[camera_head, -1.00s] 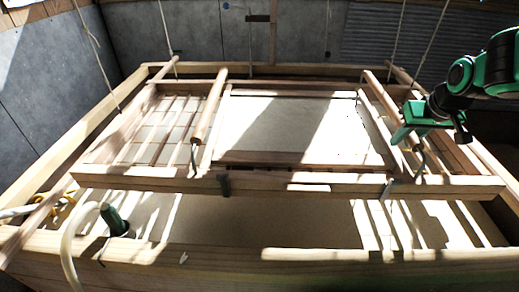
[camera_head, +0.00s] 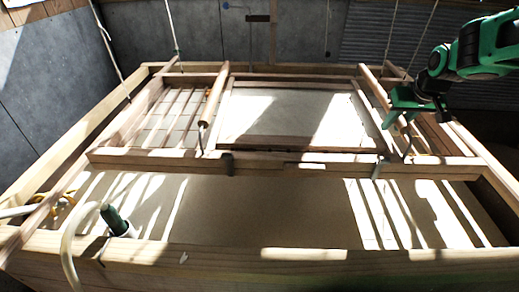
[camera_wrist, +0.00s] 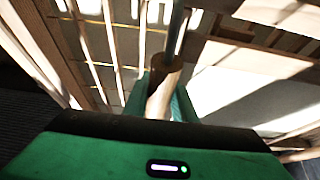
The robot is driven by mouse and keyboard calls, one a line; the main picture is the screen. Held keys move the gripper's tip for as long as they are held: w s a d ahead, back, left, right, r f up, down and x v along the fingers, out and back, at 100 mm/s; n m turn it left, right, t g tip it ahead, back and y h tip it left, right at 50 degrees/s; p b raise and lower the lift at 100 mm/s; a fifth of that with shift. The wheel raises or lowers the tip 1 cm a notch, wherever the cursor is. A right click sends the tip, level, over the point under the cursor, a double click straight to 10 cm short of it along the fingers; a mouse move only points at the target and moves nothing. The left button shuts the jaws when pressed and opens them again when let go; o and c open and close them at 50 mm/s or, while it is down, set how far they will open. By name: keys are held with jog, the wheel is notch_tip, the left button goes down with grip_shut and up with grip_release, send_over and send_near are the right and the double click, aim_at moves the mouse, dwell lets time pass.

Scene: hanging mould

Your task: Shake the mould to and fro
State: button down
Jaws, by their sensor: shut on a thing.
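The mould (camera_head: 130,159) is a wide, light wooden frame with a pale flat panel (camera_head: 285,118) in its middle, hanging over a wooden vat. Two round wooden handles cross it from front to back, the left one (camera_head: 215,95) free and the right one (camera_head: 371,84) beside my arm. My green gripper (camera_head: 396,110) is at the right side of the mould, shut on the right handle. In the wrist view the handle (camera_wrist: 161,95) lies between the green fingers (camera_wrist: 160,103). The fingertips are partly hidden by the handle and gripper body.
The wooden vat (camera_head: 210,262) surrounds and underlies the mould, with a tan surface (camera_head: 270,210) inside. A pale hose (camera_head: 68,245) and a green-handled tool (camera_head: 114,218) are at its front left. Ropes (camera_head: 108,40) hang from above. Grey walls (camera_head: 50,90) stand behind.

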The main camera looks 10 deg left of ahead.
jog(key=s, duration=0.2)
jog(key=s+d, duration=0.1)
jog(key=s, duration=0.5)
jog(key=shift+d, duration=0.3)
jog(key=shift+w, duration=0.1)
